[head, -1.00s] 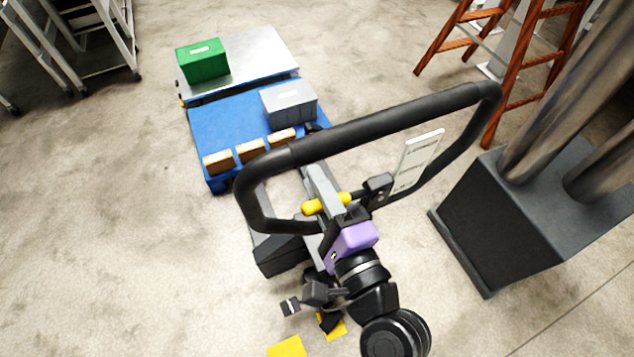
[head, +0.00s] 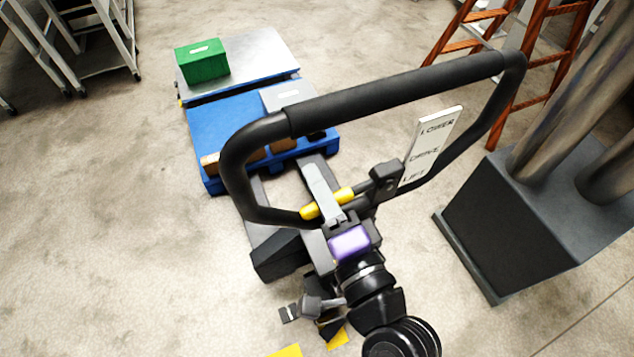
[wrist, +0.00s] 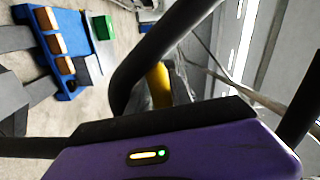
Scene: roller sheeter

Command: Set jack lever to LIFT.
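The pallet jack's black loop handle (head: 385,95) stands in front of me in the head view. A yellow lever bar (head: 312,211) crosses the lower part of the loop, with a black block (head: 387,180) at its right end. The block sits beside the lower half of a white plate (head: 437,133) marked LOWER, DRIVE and LIFT from top to bottom. My purple and black gripper (head: 345,218) is close to the lever, on the near side. In the wrist view the yellow bar (wrist: 159,84) shows just beyond my gripper. I cannot tell whether they touch. My fingertips are hidden.
A blue pallet (head: 215,120) with boxes lies beyond the jack, next to a silver platform (head: 262,55) with a green box (head: 203,62). A dark pedestal with pipes (head: 520,220) stands on the right, with a wooden ladder (head: 490,45) behind. Floor at left is clear.

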